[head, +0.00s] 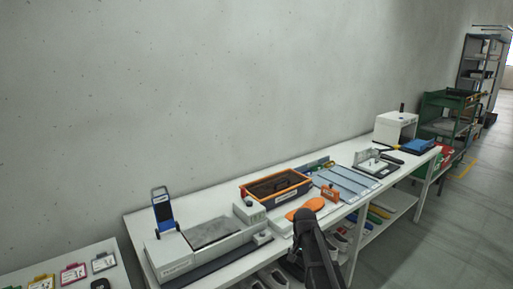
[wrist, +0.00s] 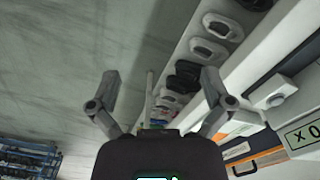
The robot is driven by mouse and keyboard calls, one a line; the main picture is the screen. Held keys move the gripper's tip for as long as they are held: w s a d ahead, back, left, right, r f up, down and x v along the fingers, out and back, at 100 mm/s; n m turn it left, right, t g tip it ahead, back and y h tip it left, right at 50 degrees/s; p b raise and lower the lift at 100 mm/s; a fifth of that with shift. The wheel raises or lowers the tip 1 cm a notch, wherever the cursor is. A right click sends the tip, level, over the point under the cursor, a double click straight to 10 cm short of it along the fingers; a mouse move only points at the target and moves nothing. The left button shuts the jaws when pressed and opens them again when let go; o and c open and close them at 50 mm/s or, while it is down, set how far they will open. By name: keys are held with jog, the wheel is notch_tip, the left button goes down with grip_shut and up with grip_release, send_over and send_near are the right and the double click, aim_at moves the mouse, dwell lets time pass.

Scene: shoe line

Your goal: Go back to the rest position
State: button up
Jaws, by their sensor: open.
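My gripper (wrist: 160,82) shows in the wrist view with its two fingers spread wide apart. It is open, and nothing is between the fingers. Beyond the fingers the wrist view shows grey floor and a row of shoes (wrist: 208,50) on a low shelf. My dark arm (head: 318,255) rises at the bottom of the head view, in front of the bench's front edge. I cannot make out the fingers in the head view.
A long white bench (head: 135,228) runs along the wall. It carries a grey machine (head: 180,262), a black tray with an orange rim (head: 272,186), an orange sole-shaped piece (head: 304,208), blue-grey panels (head: 345,182) and a white box (head: 394,128). Open floor (head: 440,240) lies at the right.

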jog(key=s+n, duration=0.6)
jog(key=s, duration=1.3)
jog(key=shift+d, duration=0.25)
